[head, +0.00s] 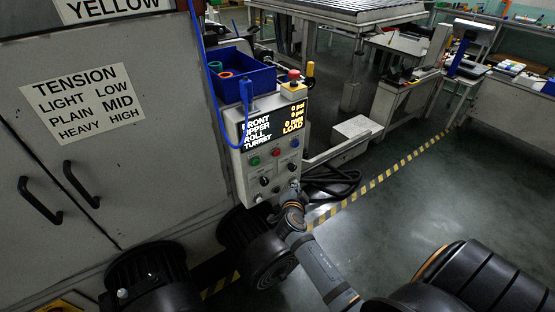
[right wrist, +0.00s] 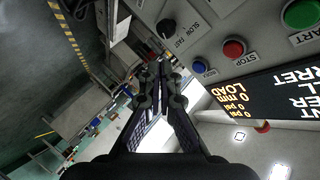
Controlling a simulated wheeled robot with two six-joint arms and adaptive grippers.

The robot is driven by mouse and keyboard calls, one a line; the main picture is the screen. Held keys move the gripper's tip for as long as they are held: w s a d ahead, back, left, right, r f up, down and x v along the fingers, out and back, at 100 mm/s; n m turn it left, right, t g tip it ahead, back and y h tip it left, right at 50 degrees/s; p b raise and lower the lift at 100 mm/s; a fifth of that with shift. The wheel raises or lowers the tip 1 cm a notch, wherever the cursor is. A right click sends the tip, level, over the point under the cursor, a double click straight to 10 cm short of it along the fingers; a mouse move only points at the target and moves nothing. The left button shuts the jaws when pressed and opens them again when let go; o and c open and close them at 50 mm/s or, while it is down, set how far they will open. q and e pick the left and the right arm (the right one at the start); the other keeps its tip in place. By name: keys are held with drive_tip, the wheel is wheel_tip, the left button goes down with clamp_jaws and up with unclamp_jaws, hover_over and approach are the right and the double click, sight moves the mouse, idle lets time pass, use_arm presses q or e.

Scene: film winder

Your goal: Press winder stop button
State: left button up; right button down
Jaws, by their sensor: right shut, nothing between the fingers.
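The winder's grey control box (head: 237,178) stands against the machine cabinet. Its red STOP button (head: 276,152) sits between a green button (head: 255,161) and a blue one (head: 294,143). In the right wrist view the red STOP button (right wrist: 233,49) is labelled and lies up and right of the fingertips. My right gripper (head: 294,188) is at the lower right part of the panel, below the button row. Its fingers (right wrist: 158,76) are shut and empty, apart from the STOP button in the picture. Whether they touch the panel I cannot tell. My left gripper is not in view.
A black SLOW/FAST knob (right wrist: 166,28) lies near the fingertips. A red-topped emergency button (head: 293,77) and a blue bin (head: 240,80) are on top of the box. Black cables (head: 335,182) lie at its right. The floor (head: 430,190) beyond the striped line is clear.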

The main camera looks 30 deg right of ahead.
sight(276, 153)
drive_tip(key=r, duration=0.1)
drive_tip(key=r+m+h, duration=0.1)
drive_tip(key=r, duration=0.1)
drive_tip(key=d+r+m, duration=0.1)
drive_tip(key=r, duration=0.1)
drive_tip(key=shift+w+r+t, duration=0.15)
drive_tip(key=shift+t, duration=0.15)
drive_tip(key=w+b, duration=0.2)
drive_tip(key=w, duration=0.6)
drive_tip(key=shift+w+a+b, duration=0.3)
drive_tip(key=shift+w+a, duration=0.1)
idle(0.8)
